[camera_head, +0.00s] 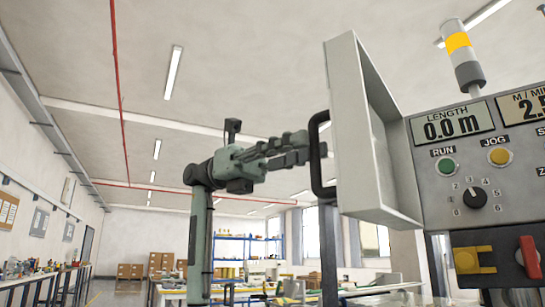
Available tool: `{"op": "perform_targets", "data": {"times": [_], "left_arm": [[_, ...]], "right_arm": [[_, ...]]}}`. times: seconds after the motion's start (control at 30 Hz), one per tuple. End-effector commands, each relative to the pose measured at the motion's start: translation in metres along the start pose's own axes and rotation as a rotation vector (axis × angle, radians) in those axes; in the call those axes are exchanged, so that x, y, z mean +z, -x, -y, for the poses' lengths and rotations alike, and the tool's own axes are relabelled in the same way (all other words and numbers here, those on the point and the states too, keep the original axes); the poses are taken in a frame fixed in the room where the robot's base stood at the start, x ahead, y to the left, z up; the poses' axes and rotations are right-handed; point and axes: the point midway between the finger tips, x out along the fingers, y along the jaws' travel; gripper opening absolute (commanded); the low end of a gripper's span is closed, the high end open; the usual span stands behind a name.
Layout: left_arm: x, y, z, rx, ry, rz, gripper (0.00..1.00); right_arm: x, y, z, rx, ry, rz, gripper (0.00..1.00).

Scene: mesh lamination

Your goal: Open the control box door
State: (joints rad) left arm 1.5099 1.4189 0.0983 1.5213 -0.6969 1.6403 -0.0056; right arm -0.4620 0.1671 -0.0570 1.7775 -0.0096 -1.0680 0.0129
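The control box (440,185) fills the right side, with a grey front panel. Its light grey door (349,125) stands out from the box's left side, swung open, with its hollow inner side and rim partly facing me. A black bar handle (316,178) is on the door's outer face. My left gripper (306,148) is at the handle, its fingers pointing right and reaching the bar at mid height. I cannot tell whether the fingers are closed around the bar or only beside it. My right gripper is out of view.
The panel carries a LENGTH display (452,124), a green RUN button (446,166), a yellow JOG button (498,156) and a black dial (475,198). A signal lamp (458,45) stands on top. Worktables (170,292) and blue shelves (240,248) are farther back.

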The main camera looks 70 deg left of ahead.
Motion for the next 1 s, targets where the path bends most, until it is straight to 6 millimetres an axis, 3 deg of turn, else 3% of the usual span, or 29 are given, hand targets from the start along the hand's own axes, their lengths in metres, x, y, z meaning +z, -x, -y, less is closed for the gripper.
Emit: {"op": "perform_targets", "data": {"times": [0.13,0.5,1.0], "left_arm": [[0.001,0.039,0.002,0.003,-0.002,0.006,0.34],[0.001,0.083,0.001,-0.001,-0.004,0.004,0.34],[0.000,0.094,0.000,0.000,0.000,-0.001,0.34]], "right_arm": [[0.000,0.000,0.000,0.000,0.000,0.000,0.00],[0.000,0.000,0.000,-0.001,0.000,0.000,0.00],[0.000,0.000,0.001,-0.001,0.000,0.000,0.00]]}}
